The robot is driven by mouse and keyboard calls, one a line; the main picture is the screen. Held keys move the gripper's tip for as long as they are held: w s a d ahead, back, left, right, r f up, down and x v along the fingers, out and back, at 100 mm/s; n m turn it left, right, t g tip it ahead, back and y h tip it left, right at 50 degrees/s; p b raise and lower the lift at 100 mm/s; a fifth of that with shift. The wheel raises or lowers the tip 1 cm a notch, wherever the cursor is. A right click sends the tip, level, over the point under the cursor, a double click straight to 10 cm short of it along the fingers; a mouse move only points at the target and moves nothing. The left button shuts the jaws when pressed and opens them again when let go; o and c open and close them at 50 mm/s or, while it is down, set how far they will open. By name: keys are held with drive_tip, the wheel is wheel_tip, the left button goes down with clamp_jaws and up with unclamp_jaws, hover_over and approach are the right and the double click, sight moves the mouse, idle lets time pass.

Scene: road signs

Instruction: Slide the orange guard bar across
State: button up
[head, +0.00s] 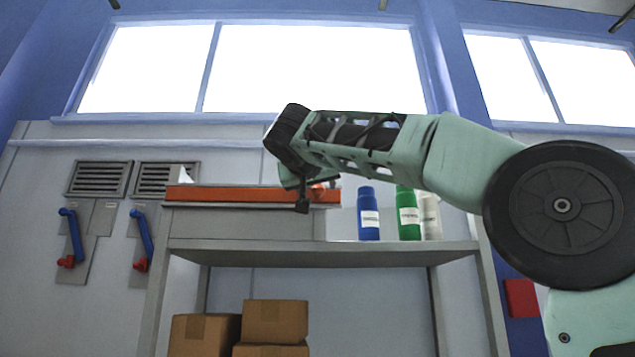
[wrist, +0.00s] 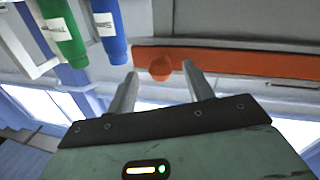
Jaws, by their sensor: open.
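The orange guard bar (head: 230,194) lies lengthwise along the front of a grey box on the shelf in the head view. In the wrist view the bar (wrist: 230,64) runs across the upper right, with a round orange knob (wrist: 161,67) near its left end. My gripper (wrist: 163,82) is open, with one finger on each side of the knob in the picture. I cannot tell whether either finger touches it. In the head view my gripper (head: 302,195) hangs at the bar's right part and hides some of it.
A blue bottle (head: 368,215), a green bottle (head: 408,215) and a white bottle (head: 430,217) stand right of the bar on the grey shelf (head: 330,252). Cardboard boxes (head: 275,321) are stacked below. Two blue-handled levers (head: 73,235) are on the wall at left.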

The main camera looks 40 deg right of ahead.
drive_tip(key=shift+x, duration=1.05)
